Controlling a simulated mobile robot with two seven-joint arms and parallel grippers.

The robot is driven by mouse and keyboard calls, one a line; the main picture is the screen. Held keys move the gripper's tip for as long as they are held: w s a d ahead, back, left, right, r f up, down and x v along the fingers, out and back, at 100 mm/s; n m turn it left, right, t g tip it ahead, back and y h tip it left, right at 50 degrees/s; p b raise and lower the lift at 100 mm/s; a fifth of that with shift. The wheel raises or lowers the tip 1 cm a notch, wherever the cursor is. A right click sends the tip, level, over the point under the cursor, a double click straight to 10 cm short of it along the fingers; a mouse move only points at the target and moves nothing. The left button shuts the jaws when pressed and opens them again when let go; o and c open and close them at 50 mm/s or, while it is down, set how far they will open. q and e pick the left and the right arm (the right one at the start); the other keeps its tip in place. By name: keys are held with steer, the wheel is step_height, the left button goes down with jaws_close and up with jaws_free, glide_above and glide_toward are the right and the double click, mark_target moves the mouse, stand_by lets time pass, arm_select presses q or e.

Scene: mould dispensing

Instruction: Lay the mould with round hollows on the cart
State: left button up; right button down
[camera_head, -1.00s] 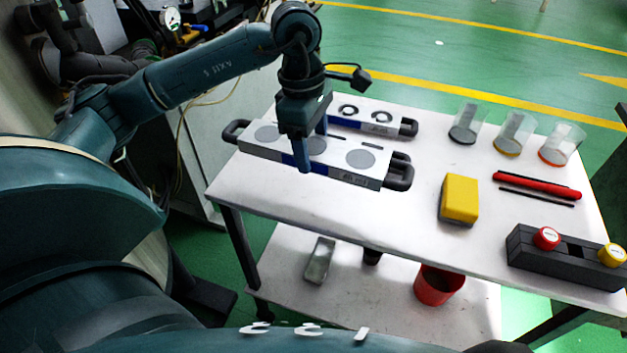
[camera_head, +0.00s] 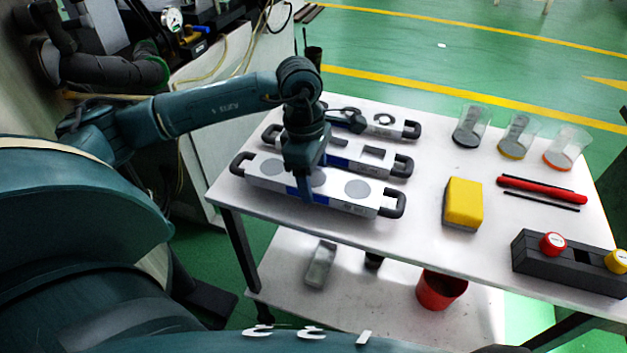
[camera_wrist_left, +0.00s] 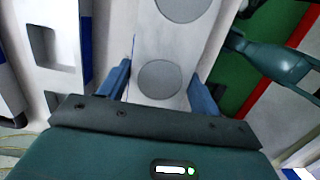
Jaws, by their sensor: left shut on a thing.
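The mould with round hollows (camera_head: 338,187) is a long pale block with grey discs on top and a dark handle at each end. My left gripper (camera_head: 307,188) is shut across its middle from above. In the left wrist view the blue fingers (camera_wrist_left: 161,82) stand on both sides of the mould (camera_wrist_left: 160,45). The mould is over the near left part of the white cart top (camera_head: 425,215), roughly along its front edge. I cannot tell whether its underside touches the cart.
Just behind lies a mould with square hollows (camera_head: 390,168), and behind that one with ring shapes (camera_head: 399,127). A yellow block (camera_head: 463,203), red pen-like rod (camera_head: 540,189), clear cups (camera_head: 470,125) and a black holder (camera_head: 530,256) stand to the right.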

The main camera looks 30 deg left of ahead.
arm_select(q)
steer(key=shift+w+f, duration=0.1)
steer(key=shift+f, duration=0.7)
steer(key=o, duration=1.1)
steer(key=shift+f, duration=0.25)
steer(key=o, duration=0.5)
steer(key=shift+r, duration=0.1)
step_height(320, 180, up, 12)
steer(key=a, duration=0.1)
steer(key=shift+s+a, duration=0.2)
steer(key=shift+s, duration=0.05)
